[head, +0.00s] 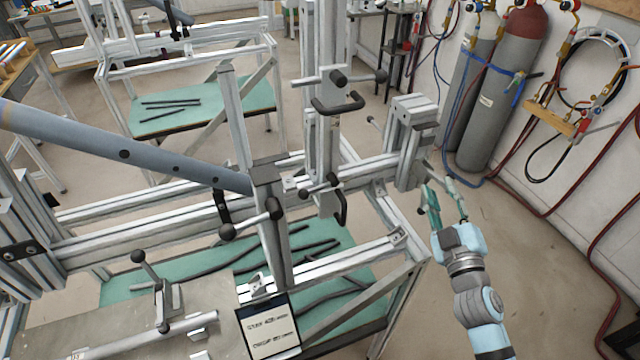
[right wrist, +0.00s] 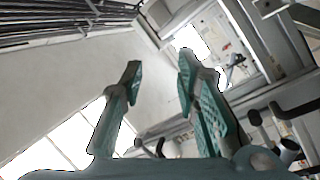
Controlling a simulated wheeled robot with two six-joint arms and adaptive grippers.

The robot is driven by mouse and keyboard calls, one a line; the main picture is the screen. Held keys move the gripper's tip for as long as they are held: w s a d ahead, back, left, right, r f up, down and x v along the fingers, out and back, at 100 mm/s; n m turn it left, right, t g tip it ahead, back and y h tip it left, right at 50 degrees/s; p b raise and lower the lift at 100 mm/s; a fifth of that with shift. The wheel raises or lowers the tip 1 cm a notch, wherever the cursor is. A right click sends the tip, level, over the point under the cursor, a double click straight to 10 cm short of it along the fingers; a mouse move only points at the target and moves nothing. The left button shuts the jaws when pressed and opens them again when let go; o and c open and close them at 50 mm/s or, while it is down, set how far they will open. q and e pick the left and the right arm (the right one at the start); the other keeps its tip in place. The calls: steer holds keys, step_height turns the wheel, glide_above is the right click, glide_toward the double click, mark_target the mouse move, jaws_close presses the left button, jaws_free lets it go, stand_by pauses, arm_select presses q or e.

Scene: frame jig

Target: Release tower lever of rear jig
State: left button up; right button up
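The jig is a silver profile frame (head: 140,228). Its tall tower (head: 325,150) carries black-knobbed levers (head: 338,77) and black loop handles (head: 340,104). A shorter post (head: 408,140) stands at the right end of the beam, with a small knobbed lever (head: 371,120) on its left. I cannot tell which lever is the rear jig's tower lever. My right gripper (head: 442,190) is open and empty, just right of this post, teal fingers pointing up. In the right wrist view its fingers (right wrist: 158,85) are apart with nothing between; black handles (right wrist: 296,110) lie to the right. My left gripper is not in view.
A blue-grey tube (head: 120,150) crosses from the left to an upright. Teal shelves (head: 215,268) hold dark rods. A printed card (head: 270,330) stands at the front. Gas cylinders (head: 500,90) and red hoses stand along the right wall.

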steer(key=w+a+r+n+y, duration=0.2)
steer(key=a+r+n+y, duration=0.1)
steer(key=a+n+y, duration=0.15)
steer(key=n+g+y, duration=1.1)
steer(key=n+g, duration=0.1)
steer(key=n, duration=0.4)
glide_toward(312, 191)
steer(key=x, duration=1)
steer(key=shift+w+f+p, duration=0.2)
steer(key=shift+p, duration=0.1)
jaws_close()
